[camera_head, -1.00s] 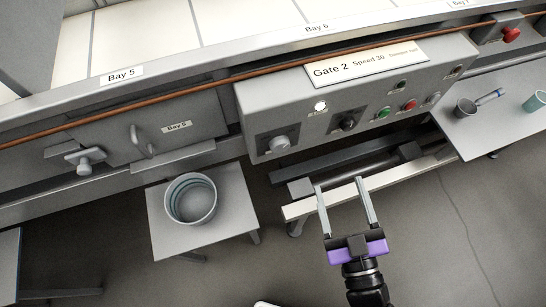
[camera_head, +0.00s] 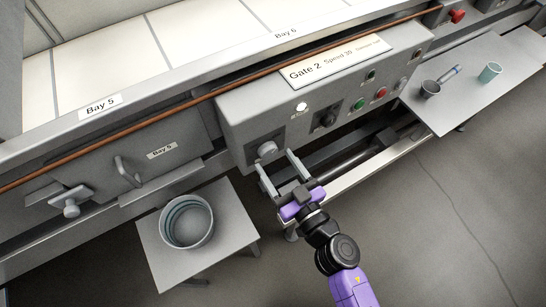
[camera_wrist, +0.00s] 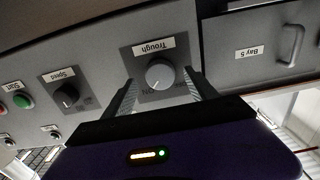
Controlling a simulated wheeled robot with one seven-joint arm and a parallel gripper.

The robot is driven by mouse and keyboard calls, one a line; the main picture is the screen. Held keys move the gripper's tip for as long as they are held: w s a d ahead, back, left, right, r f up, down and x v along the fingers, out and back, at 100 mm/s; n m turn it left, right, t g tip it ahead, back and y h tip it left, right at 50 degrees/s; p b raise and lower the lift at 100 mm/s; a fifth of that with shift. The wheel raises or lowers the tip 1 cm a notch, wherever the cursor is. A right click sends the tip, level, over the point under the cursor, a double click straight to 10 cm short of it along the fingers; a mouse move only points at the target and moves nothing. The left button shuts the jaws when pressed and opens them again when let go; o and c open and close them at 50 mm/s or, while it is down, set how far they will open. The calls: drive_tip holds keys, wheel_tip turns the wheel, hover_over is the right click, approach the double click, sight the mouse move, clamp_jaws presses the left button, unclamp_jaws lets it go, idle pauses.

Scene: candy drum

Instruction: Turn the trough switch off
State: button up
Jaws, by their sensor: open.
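The trough switch is a grey round knob (camera_wrist: 159,74) on a dark square plate under a "Trough" label in the wrist view, which shows the panel upside down. In the head view the knob (camera_head: 267,149) sits at the lower left of the grey Gate 2 panel (camera_head: 236,125). My gripper (camera_head: 277,167) is open, its two fingers pointing at the panel just below and beside the knob. In the wrist view my gripper (camera_wrist: 163,88) has one finger on each side of the knob, with gaps. I cannot tell how far the tips are from the plate.
A black Speed knob (camera_wrist: 66,96) and a green Start button (camera_wrist: 22,101) are beside the switch. A lit white lamp (camera_head: 302,108) is above it. A bucket (camera_head: 187,222) stands on a small table at lower left. A rail (camera_head: 362,176) runs below the panel.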

drive_tip(key=shift+x, duration=1.05)
drive_tip(key=c, duration=1.4)
drive_tip(key=shift+o, duration=0.2)
